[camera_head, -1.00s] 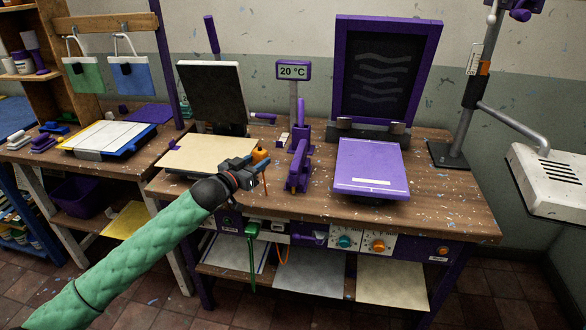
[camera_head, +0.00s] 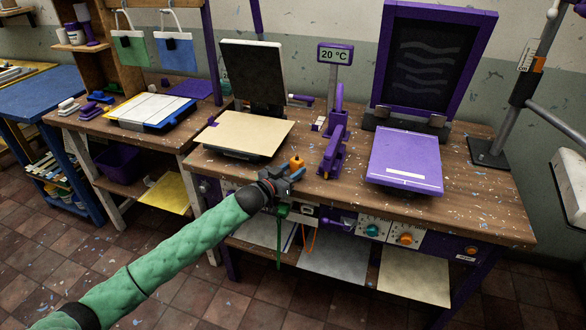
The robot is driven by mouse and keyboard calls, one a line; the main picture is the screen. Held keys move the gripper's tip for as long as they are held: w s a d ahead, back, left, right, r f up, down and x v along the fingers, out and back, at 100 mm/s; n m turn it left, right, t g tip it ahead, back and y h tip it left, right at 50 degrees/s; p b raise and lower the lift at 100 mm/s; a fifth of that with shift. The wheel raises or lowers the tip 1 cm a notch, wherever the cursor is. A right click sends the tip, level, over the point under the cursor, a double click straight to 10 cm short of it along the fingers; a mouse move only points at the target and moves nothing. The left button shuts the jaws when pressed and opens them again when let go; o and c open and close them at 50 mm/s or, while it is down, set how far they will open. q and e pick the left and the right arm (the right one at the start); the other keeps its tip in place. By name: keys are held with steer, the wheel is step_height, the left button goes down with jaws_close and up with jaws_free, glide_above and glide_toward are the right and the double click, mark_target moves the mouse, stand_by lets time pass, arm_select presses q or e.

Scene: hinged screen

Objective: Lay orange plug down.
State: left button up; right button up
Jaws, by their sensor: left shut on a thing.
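My left gripper (camera_head: 286,177) is shut on the orange plug (camera_head: 296,163) near the front edge of the purple-legged workbench (camera_head: 470,203). The plug's orange top sticks up above the jaws; its lower part is hidden by them. I cannot tell whether the plug touches the bench top. An orange cord (camera_head: 309,240) hangs below the bench front. My right gripper is not in view.
A purple clamp-like tool (camera_head: 335,152) stands just right of the gripper. A cream board (camera_head: 243,134) lies behind left, and a purple flat plate (camera_head: 405,160) lies to the right. A green plug (camera_head: 283,211) hangs with its cord at the bench front.

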arm_select(q)
steer(key=o, duration=1.1)
steer(key=shift+c, duration=0.2)
